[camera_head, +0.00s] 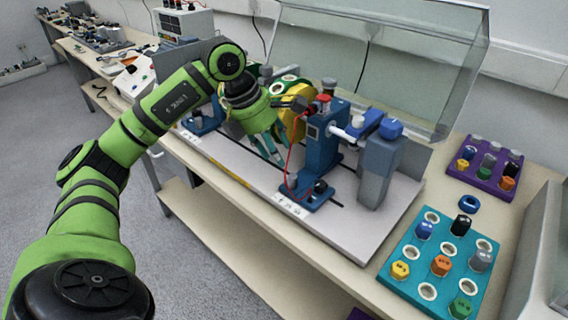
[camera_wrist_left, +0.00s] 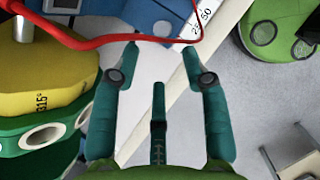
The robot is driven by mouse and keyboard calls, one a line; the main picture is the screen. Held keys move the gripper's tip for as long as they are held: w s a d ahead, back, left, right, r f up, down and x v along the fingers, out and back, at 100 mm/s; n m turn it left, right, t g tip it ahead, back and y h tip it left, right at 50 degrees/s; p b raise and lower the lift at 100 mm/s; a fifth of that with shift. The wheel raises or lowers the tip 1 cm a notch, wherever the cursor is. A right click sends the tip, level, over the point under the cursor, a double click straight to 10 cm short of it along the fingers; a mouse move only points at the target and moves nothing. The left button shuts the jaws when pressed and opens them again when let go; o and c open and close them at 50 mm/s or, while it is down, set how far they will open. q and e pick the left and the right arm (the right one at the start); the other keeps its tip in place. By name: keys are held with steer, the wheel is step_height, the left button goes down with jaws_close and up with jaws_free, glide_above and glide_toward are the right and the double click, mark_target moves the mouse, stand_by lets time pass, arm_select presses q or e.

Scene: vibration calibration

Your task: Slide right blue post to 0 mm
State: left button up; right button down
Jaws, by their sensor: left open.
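The right blue post (camera_head: 322,150) stands upright on the white rig bed, its foot (camera_head: 306,192) by the front scale. In the left wrist view its blue foot (camera_wrist_left: 165,18) shows at the top, beside scale numbers that seem to read 25 and 50. My left gripper (camera_head: 272,153) is to the left of this post, pointing down, apart from it. In the left wrist view the teal fingers (camera_wrist_left: 161,50) are spread with nothing between them. The head view is too coarse to read the post's exact position. My right gripper is not in view.
A yellow disc (camera_head: 295,112) with green discs sits behind my gripper. A red cable (camera_head: 290,160) hangs between gripper and post, crossing ahead of the fingertips. A grey motor block (camera_head: 378,165) stands right of the post. A clear cover (camera_head: 380,60) is raised behind.

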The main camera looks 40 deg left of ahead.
arm_select(q)
steer(key=v, duration=0.4)
steer(key=shift+f, duration=0.1)
stand_by(0.5)
